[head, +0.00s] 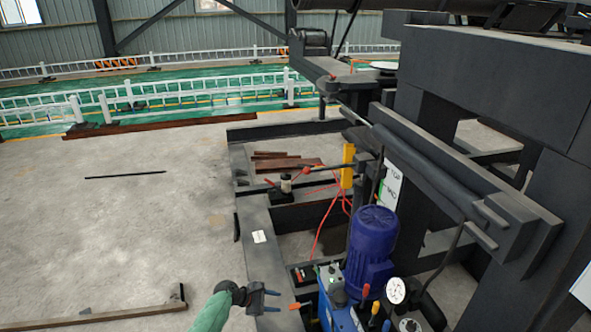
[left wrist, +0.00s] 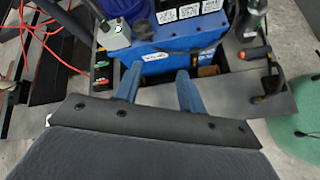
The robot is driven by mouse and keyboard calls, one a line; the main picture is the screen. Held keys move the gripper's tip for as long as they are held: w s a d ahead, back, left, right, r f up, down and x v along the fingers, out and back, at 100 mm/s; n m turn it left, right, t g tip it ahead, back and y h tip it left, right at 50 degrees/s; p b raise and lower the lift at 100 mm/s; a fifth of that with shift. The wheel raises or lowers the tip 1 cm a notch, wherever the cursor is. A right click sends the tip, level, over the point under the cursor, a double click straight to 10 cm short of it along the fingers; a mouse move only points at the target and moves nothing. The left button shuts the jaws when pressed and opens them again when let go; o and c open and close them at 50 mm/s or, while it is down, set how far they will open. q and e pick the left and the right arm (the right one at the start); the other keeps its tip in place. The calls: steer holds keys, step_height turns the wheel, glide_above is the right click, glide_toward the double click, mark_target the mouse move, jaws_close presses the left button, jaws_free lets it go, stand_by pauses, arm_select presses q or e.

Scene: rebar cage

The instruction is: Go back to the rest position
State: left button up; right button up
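My left gripper (head: 268,300) shows at the bottom of the head view, at the end of a green arm section. Its two blue-grey fingers are apart with nothing between them. In the left wrist view the same gripper (left wrist: 158,88) has its fingers spread, pointing toward a blue hydraulic unit (left wrist: 175,45). I cannot tell whether the fingertips touch the unit. In the head view the blue unit (head: 338,312) stands just right of the gripper. My right gripper is in neither view.
A blue motor (head: 372,245) and a pressure gauge (head: 396,290) sit by a large black machine (head: 490,90) on the right. Red hoses (head: 330,215) run over a dark frame (head: 255,235). The concrete floor (head: 120,230) at left is mostly clear, with a thin dark rod (head: 125,175) on it.

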arm_select(q)
steer(key=w+a+f+m+t+y, duration=0.2)
steer(key=w+a+m+t+y, duration=0.25)
steer(key=m, duration=0.75)
steer(key=s+a+f+m+g+y+b, duration=0.1)
steer(key=s+a+f+m+y+b, duration=0.4)
steer(key=s+f, duration=0.55)
steer(key=s+f+g+b, duration=0.1)
steer(key=s+f+b, duration=0.1)
steer(key=s+f, duration=0.8)
steer(key=s+a+f+g+b, duration=0.1)
steer(key=s+f+g+b, duration=0.1)
steer(key=s+f, duration=0.9)
steer(key=s+a+f+m+g+b, duration=0.1)
steer(key=s+f+b, duration=0.3)
steer(key=s+f, duration=0.6)
steer(key=s+g, duration=0.1)
steer(key=s, duration=1.3)
steer(key=shift+f, duration=0.4)
steer(key=shift+w+y, duration=0.15)
steer(key=shift+y, duration=0.1)
